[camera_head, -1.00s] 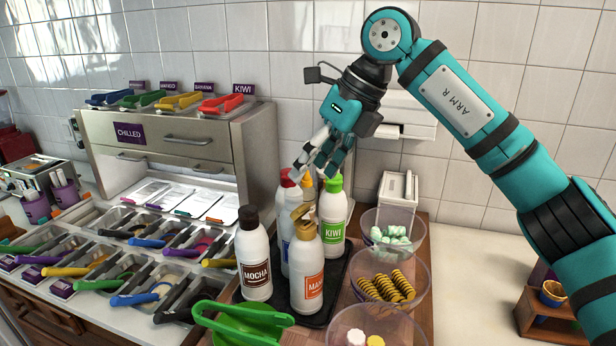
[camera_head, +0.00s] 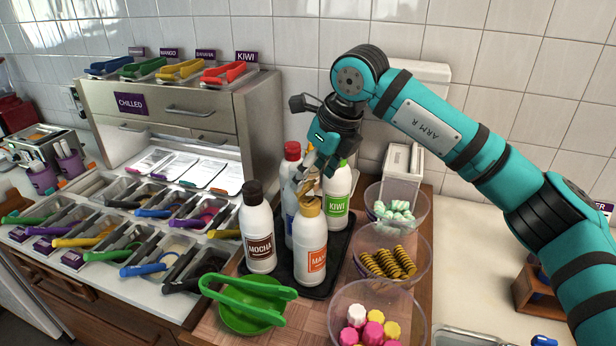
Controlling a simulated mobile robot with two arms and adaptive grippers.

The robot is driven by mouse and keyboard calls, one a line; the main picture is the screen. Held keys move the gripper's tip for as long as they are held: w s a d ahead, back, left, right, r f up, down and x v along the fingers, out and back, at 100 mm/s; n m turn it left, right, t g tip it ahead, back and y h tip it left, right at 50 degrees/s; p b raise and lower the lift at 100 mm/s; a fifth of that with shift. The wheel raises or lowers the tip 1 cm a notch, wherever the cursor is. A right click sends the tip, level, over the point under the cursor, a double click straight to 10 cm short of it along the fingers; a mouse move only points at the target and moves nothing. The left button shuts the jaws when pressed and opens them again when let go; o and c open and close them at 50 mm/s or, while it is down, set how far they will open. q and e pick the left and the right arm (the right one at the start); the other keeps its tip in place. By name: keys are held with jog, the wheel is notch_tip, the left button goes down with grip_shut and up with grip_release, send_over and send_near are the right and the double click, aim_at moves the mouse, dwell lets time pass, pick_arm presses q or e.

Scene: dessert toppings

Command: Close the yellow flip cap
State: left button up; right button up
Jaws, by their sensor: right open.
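The white mango bottle (camera_head: 311,245) with an orange label stands upright at the front of a group of bottles. Its yellow flip cap (camera_head: 308,207) has its lid raised at the back, partly covered by my fingers. My right gripper (camera_head: 311,178) is open, pointing down just above and behind this cap. I cannot tell whether a finger touches the lid. My left gripper is not in view.
The mocha bottle (camera_head: 258,235), the red-capped bottle (camera_head: 292,152) and the kiwi bottle (camera_head: 338,195) crowd around on the dark tray (camera_head: 332,268). Clear bowls (camera_head: 392,240) stand at right. A green bowl with tongs (camera_head: 250,305) sits in front.

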aim_at(308, 190)
jog(key=shift+x, duration=1.2)
jog(key=shift+f+p, duration=0.3)
jog(key=shift+w+a+f, duration=0.1)
jog(key=shift+f, duration=0.15)
jog(key=c, duration=1.2)
jog(key=shift+o, duration=0.2)
jog(key=b, duration=0.3)
jog(key=f+t+y+b, duration=0.1)
jog(key=b, duration=0.3)
jog(key=shift+s+d+t+y+b, duration=0.25)
jog(key=shift+d+t+y+b, duration=0.05)
jog(key=shift+r+b, duration=0.1)
jog(key=shift+b, duration=0.5)
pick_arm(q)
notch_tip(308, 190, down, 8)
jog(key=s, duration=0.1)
pick_arm(e)
jog(key=shift+s+r, duration=0.1)
jog(key=shift+r, duration=0.05)
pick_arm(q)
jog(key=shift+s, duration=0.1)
